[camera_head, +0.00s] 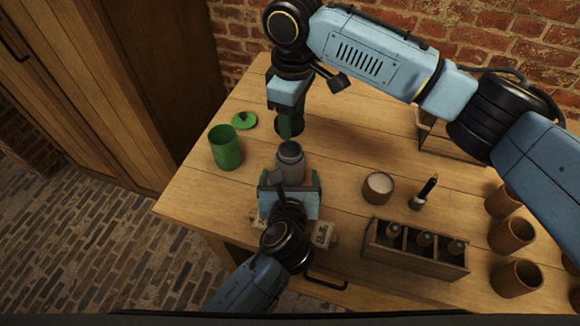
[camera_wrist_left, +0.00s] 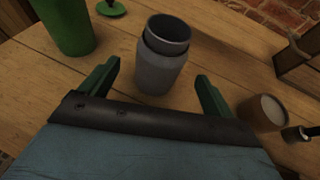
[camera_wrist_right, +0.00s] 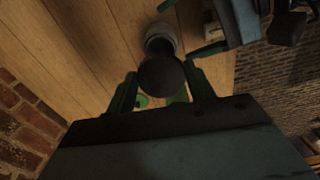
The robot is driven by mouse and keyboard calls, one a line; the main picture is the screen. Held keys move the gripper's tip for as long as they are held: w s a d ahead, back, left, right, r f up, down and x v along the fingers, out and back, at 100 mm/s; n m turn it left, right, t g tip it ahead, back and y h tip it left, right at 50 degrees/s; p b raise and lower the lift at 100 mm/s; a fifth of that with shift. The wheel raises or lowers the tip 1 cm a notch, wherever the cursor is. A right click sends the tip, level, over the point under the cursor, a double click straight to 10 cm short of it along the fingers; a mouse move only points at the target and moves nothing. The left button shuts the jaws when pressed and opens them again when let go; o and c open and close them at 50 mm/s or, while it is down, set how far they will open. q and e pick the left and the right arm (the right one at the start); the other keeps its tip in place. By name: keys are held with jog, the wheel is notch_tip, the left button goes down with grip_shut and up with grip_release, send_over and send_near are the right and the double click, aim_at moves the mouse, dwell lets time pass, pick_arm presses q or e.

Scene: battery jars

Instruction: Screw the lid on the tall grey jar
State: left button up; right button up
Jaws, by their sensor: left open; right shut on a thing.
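The tall grey jar (camera_head: 290,165) stands upright on the table, its mouth open in the left wrist view (camera_wrist_left: 160,72). My left gripper (camera_head: 290,186) is open, low on the jar's near side, with one finger on each side of the jar; I cannot tell whether they touch it. My right gripper (camera_head: 289,122) is above and behind the jar, pointing down. In the right wrist view it is shut on a dark round lid (camera_wrist_right: 162,76), which is apart from the jar (camera_wrist_right: 160,38).
To the right are a round pot (camera_head: 378,187), a small holder with a dark stick (camera_head: 427,190), a wooden crate (camera_head: 412,265) with several bottles, and several brown cups (camera_head: 511,236).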

pick_arm(q)
jog(key=x, duration=0.6)
jog(key=shift+w+f, duration=0.15)
jog(key=shift+w, duration=0.05)
jog(key=shift+c, duration=0.4)
jog(key=c, duration=1.4)
pick_arm(e)
send_over(293, 143)
jog(key=s, duration=0.3)
jog(key=shift+w+f, duration=0.2)
jog(key=shift+f, duration=2.3)
jog(key=shift+f, duration=0.9)
jog(key=shift+f, duration=0.5)
